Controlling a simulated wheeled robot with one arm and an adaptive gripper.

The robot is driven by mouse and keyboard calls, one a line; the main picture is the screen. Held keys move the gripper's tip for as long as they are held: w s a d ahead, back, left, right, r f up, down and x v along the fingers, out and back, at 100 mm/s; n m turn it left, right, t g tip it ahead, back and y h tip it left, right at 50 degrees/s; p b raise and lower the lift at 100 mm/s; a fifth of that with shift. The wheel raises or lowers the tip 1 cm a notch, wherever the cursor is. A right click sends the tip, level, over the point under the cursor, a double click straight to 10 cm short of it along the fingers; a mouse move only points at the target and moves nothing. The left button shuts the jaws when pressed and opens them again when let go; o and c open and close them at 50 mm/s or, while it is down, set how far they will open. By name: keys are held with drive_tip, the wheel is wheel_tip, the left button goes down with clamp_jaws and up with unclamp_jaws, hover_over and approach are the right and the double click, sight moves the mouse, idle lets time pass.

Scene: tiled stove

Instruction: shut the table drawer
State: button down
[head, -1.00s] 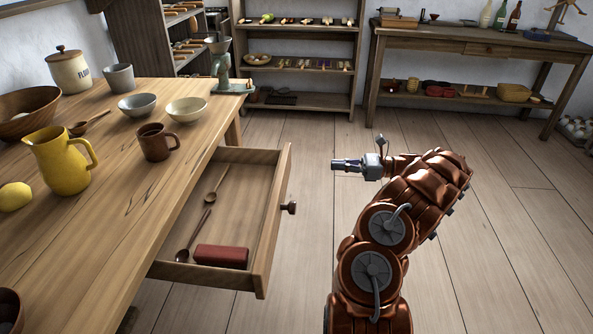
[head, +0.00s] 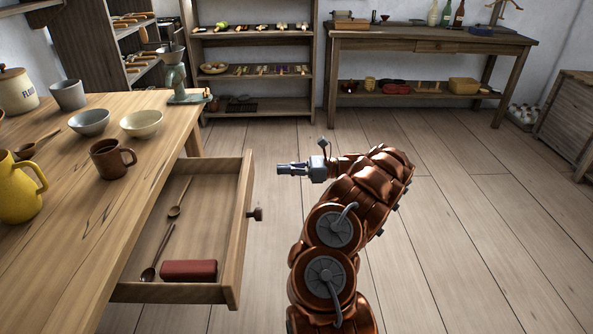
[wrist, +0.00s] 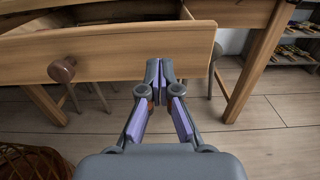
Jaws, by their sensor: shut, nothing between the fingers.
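The table drawer (head: 242,225) stands pulled out from the right side of the wooden table (head: 150,140). Inside lie two wooden spoons (head: 176,210) and a dark red block (head: 188,270). A round dark knob (head: 255,214) sits on the drawer's front. My gripper (head: 280,169) is shut and empty, to the right of the drawer front's far part, pointing left. In the wrist view my gripper (wrist: 160,65) is over the right part of the drawer front (wrist: 110,52), with the knob (wrist: 62,70) at left. I cannot tell whether the fingertips touch the front.
On the table stand a brown mug (head: 108,160), bowls (head: 141,123) and a yellow jug (head: 18,190). A shelf (head: 252,70) and a side table (head: 430,45) stand along the back wall. The floor (head: 470,220) to the right is clear. A wicker basket (wrist: 30,162) shows in the wrist view.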

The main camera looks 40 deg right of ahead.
sight(251, 170)
drive_tip(key=b+x, duration=0.1)
drive_tip(key=x, duration=0.6)
drive_tip(key=shift+w+a, duration=0.2)
drive_tip(key=shift+a, duration=0.05)
drive_tip(key=shift+a, duration=0.1)
